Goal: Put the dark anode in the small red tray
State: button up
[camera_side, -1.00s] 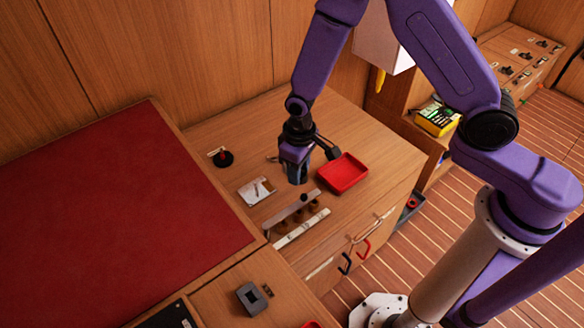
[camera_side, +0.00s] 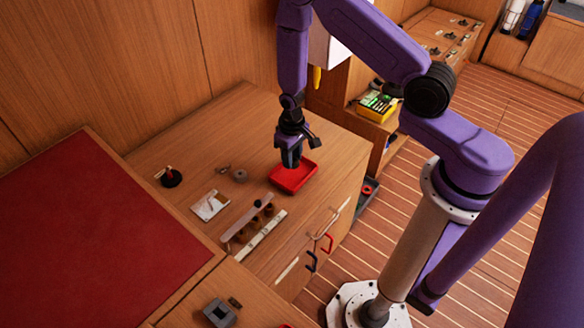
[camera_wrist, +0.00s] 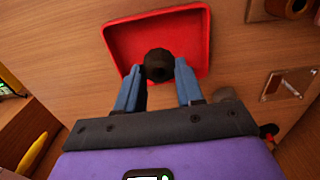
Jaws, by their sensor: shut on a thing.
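The small red tray (camera_side: 299,180) lies on the wooden counter near its right end, and its inside shows in the wrist view (camera_wrist: 195,30). My gripper (camera_side: 291,164) points down over the tray's upper left part in the side view. In the wrist view its blue fingertips (camera_wrist: 159,74) are closed on the dark anode (camera_wrist: 158,63), a round dark brown piece with a small hollow in its end. The anode is held over the tray. I cannot tell how far it is above the tray floor, or whether it touches. In the side view the fingers mostly hide it.
A round black stand (camera_side: 171,178) is farther left. A yellow object (camera_wrist: 32,153) shows at the wrist view's lower left.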

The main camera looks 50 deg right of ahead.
aim_at(292, 174)
jog(key=shift+f, duration=2.25)
jog(key=shift+f, duration=0.15)
jog(key=o, duration=1.1)
